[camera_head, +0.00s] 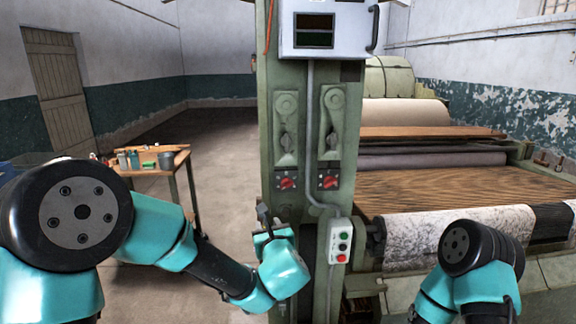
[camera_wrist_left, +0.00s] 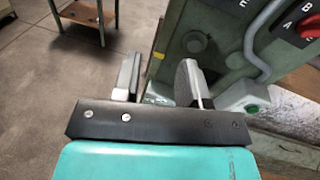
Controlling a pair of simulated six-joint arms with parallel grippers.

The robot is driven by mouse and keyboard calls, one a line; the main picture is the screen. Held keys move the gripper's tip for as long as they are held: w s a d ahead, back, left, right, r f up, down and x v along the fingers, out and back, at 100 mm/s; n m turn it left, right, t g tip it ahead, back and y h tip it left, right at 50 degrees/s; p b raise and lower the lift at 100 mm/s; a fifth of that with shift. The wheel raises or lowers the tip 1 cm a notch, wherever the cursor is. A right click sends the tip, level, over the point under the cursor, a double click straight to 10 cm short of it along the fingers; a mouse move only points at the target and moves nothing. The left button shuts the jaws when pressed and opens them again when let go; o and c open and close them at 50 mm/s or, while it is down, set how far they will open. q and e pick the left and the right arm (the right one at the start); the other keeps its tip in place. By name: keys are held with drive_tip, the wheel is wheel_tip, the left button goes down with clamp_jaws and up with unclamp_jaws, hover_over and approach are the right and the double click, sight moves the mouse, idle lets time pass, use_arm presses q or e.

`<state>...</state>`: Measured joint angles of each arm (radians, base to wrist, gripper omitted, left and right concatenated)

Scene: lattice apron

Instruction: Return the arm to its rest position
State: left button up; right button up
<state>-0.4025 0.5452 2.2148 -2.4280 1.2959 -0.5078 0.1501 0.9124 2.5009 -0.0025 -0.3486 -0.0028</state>
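My left arm reaches in from the left in the head view, teal and black. Its gripper (camera_head: 267,216) is in front of the lower part of the green machine column (camera_head: 318,185), left of a small push-button box (camera_head: 339,241). In the left wrist view the two fingers of the left gripper (camera_wrist_left: 160,82) stand apart with nothing between them. The column's face is close beyond the fingertips; I cannot tell if they touch it. My right arm shows only as teal and black links at the lower right; its gripper is out of view.
The column carries two levers, two red rotary switches (camera_head: 287,183) and a white display box (camera_head: 322,30). A machine bed with rolls and patterned cloth (camera_head: 460,235) fills the right. A small wooden table (camera_head: 150,165) with bottles stands left. Floor between is open.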

use_arm(q)
drive_tip(key=s+a+f+n+g, duration=0.3)
drive_tip(key=a+f+g, duration=0.15)
drive_tip(key=f, duration=0.45)
drive_tip(key=s+a+f+n+g, duration=0.3)
drive_tip(key=a+f+g, duration=0.15)
drive_tip(key=f, duration=0.55)
drive_tip(key=s+a+f+n+g, duration=0.3)
drive_tip(key=f+g, duration=0.2)
drive_tip(key=f, duration=0.4)
drive_tip(key=s+a+f+n+g+h, duration=0.1)
drive_tip(key=s+f+n+h, duration=0.3)
drive_tip(key=s+f+n, duration=0.4)
drive_tip(key=s+a+f+n+h, duration=0.4)
drive_tip(key=s+f+n, duration=0.4)
drive_tip(key=n, duration=0.8)
drive_tip(key=shift+s+a+f+n+g, duration=0.2)
drive_tip(key=shift+s+f+n+g, duration=0.2)
drive_tip(key=shift+s, duration=0.7)
